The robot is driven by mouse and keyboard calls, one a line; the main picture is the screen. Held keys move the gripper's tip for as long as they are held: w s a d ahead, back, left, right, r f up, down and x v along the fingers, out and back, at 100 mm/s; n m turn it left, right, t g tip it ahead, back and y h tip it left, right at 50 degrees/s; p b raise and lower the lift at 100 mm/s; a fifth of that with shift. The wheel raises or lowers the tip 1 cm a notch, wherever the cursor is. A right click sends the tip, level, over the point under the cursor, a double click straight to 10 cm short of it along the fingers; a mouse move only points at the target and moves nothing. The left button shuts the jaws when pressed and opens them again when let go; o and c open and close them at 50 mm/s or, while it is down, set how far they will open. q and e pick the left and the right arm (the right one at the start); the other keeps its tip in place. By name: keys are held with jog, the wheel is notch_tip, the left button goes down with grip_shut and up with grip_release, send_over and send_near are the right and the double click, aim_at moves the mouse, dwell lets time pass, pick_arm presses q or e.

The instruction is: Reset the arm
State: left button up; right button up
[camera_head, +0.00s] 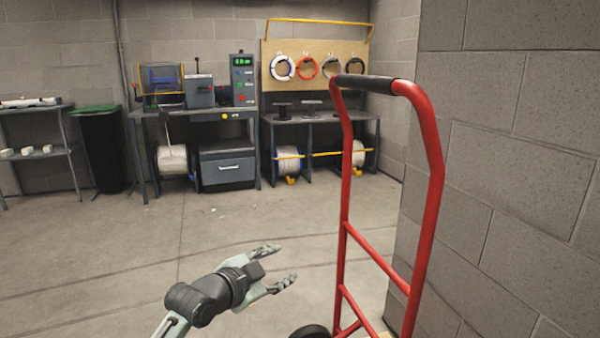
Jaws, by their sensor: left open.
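My left gripper (278,267) is open and empty, held out over the bare floor at the lower middle of the head view. Its fingers point right, toward a red hand truck (431,190), and are apart from it. My left arm comes in from the bottom edge, left of centre. My right gripper is not in view.
The hand truck stands upright by a grey block wall (515,190) on the right; its black wheel (311,332) is cut off below. Workbenches (228,169) with machines, a green-lidded bin (104,150) and a shelf (38,154) line the back. The middle floor is clear.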

pick_arm(q)
jog(key=s+a+f+n+g+y, duration=0.2)
jog(key=s+a+f+n, duration=0.1)
jog(key=s+a+f, duration=0.45)
jog(key=s+a+f+n+g+y, duration=0.2)
jog(key=s+a+f+n+y, duration=0.15)
jog(key=s+f, duration=0.6)
jog(key=s+a+f+n+g+y, duration=0.1)
jog(key=s+a+f+n+g, duration=0.15)
jog(key=s+a+f, duration=0.55)
jog(key=s+a+f+n+g+y, duration=0.2)
jog(key=s+a+f+n, duration=0.1)
jog(key=s+f, duration=0.4)
jog(key=s, duration=0.2)
jog(key=shift+s+a+n+g, duration=0.3)
jog(key=shift+s+a+g, duration=0.05)
